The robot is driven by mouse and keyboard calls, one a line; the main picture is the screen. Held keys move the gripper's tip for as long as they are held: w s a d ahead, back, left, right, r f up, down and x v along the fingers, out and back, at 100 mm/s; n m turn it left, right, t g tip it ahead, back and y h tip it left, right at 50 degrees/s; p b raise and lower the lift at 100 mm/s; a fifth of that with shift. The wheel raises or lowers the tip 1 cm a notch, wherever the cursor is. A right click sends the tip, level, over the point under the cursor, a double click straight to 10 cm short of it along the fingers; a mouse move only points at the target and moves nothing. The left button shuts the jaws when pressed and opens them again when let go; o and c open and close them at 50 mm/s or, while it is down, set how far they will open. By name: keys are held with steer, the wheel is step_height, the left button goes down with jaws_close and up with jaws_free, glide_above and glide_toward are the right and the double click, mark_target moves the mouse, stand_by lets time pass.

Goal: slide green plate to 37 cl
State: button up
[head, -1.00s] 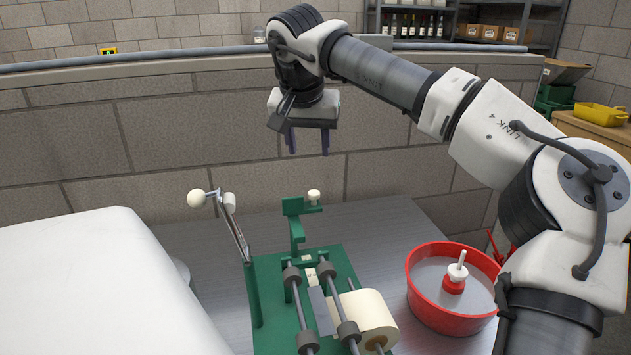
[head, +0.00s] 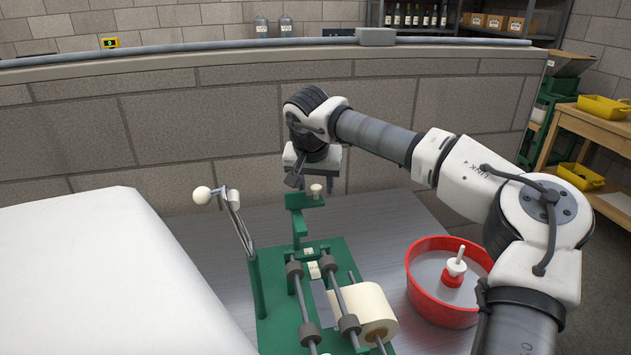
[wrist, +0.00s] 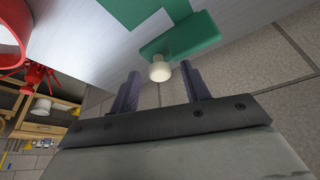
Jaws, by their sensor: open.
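The green plate (head: 299,201) stands upright at the far end of a green labelling machine (head: 275,300) and carries a cream knob (head: 316,189). My gripper (head: 318,183) is open and low behind the knob; one finger is partly hidden. In the wrist view the plate (wrist: 185,38) lies beyond my open gripper (wrist: 160,82), and the knob (wrist: 159,70) appears between the fingertips. I cannot tell whether they touch it. Small pale labels (head: 313,270) sit on the machine near the plate's foot; their text is unreadable, so I cannot pick out 37 cl.
A cream paper roll (head: 364,312) lies on the machine's right. A red tub (head: 437,298) stands to the right on the metal table (head: 385,225). A large white body (head: 90,270) fills the left. A block wall stands behind.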

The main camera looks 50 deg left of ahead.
jaws_close()
